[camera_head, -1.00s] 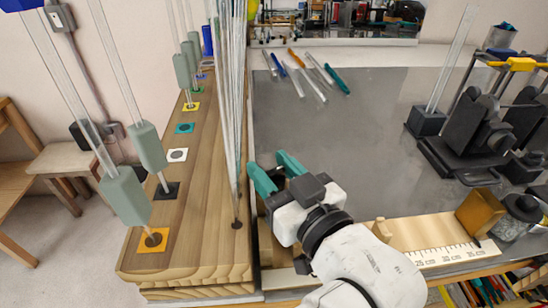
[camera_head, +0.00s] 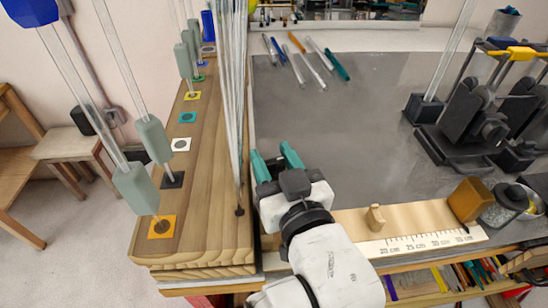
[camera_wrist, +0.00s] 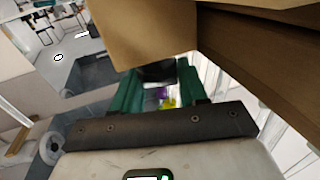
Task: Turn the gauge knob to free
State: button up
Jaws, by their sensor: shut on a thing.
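My gripper (camera_head: 277,156) has teal fingers and is over the left edge of the grey bench in the head view. In the wrist view, my gripper (camera_wrist: 160,76) is shut on a dark, rounded knob (camera_wrist: 157,72) under a tan block (camera_wrist: 135,35). The head view does not show this hold clearly. The gauge's wooden ruler board (camera_head: 405,229) lies along the bench's front edge, its left end hidden by my arm. It bears a wooden peg (camera_head: 375,217) and a brass-coloured block (camera_head: 469,199) at the right. Any free marking is not readable.
A wooden rack (camera_head: 205,225) with tall glass rods stands close left of my gripper. Loose tubes and pens (camera_head: 300,60) lie at the back of the bench. A black clamp device (camera_head: 475,125) stands at the right. The bench middle is clear.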

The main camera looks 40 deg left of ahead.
jog(key=o, duration=1)
jog(key=shift+a, duration=0.1)
jog(key=b+v, duration=0.2)
jog(key=v, duration=0.9)
jog(key=shift+b, duration=0.35)
jog(key=shift+c, duration=0.3)
